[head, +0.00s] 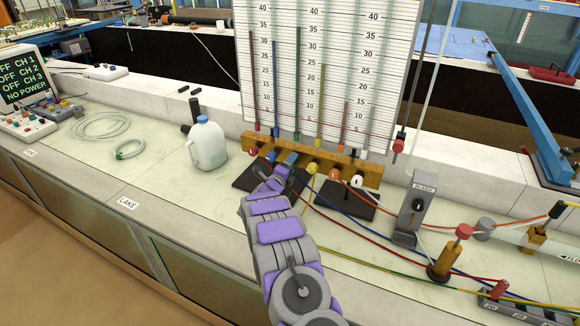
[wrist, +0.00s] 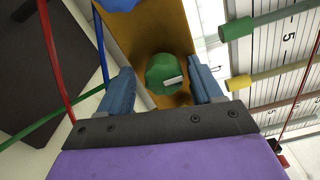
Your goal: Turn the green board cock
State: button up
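The green board cock (wrist: 168,74) shows in the wrist view as a round green knob with a white mark, on the wooden manifold. My gripper (wrist: 163,85) is open, with one blue finger on each side of the green knob. A gap shows between the knob and each finger. In the head view my gripper (head: 283,165) reaches the wooden manifold (head: 330,163) at the foot of the scale board and hides the green cock. The red cock (head: 252,150), yellow cock (head: 312,168), orange cock (head: 334,174) and white cock (head: 357,181) sit along the same manifold.
A white jug (head: 207,147) stands left of the manifold. Coloured hoses run from the manifold to the right across the bench. A grey bleed post (head: 412,207) and a brass valve with a red handle (head: 445,255) stand at right.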

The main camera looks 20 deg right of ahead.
jog(key=shift+a, duration=0.1)
jog(key=p+v, duration=0.2)
jog(key=v, duration=1.5)
jog(key=shift+p, duration=0.4)
jog(key=shift+a+r, duration=0.1)
jog(key=shift+a, duration=0.05)
